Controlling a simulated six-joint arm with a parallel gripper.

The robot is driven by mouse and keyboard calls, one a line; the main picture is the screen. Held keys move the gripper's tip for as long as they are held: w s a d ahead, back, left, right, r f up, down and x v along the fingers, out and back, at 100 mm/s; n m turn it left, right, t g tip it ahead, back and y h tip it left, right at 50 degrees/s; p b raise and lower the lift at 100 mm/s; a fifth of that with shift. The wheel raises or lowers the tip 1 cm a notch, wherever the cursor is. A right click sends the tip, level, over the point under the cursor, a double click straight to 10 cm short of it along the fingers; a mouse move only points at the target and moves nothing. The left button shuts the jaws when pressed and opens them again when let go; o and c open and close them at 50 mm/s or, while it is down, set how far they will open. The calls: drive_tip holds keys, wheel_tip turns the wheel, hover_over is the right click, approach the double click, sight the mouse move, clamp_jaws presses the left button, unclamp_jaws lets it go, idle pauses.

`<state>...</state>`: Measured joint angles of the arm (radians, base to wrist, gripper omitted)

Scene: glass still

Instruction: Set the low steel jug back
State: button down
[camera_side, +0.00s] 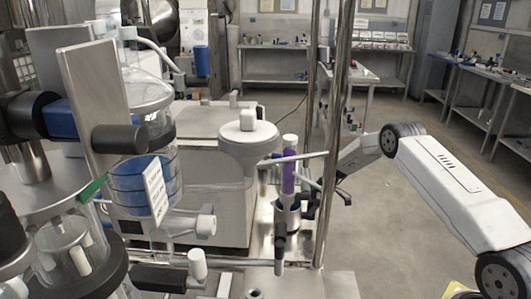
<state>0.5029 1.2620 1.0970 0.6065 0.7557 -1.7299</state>
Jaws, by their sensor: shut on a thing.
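The low steel jug (287,217) is a small shiny cup with a dark blue inside. It is upright, right of centre, directly below a purple-filled glass tube (288,180). My gripper (313,193) reaches in from the right at the jug's right side and is shut on it. A steel post (334,150) crosses in front of my gripper and hides part of it. The fingertips are small and hard to make out, and I cannot tell whether the jug's base touches the surface below.
A large glass vessel (157,120) with blue bands stands at left, beside a white funnel-shaped piece (248,140). Steel posts, clamps and a horizontal rail crowd the jug. A grey bench (272,80) stands at the back. The floor behind my arm is open.

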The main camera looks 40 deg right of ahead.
drive_tip(key=shift+f, duration=0.4)
idle(0.5)
drive_tip(key=shift+c, duration=1)
unclamp_jaws()
drive_tip(key=shift+f, duration=0.1)
drive_tip(key=v, duration=0.7)
drive_tip(key=shift+r, duration=0.35)
drive_tip(key=shift+s+d+r, duration=0.15)
drive_tip(key=shift+s, duration=0.05)
drive_tip(key=shift+v, duration=2.1)
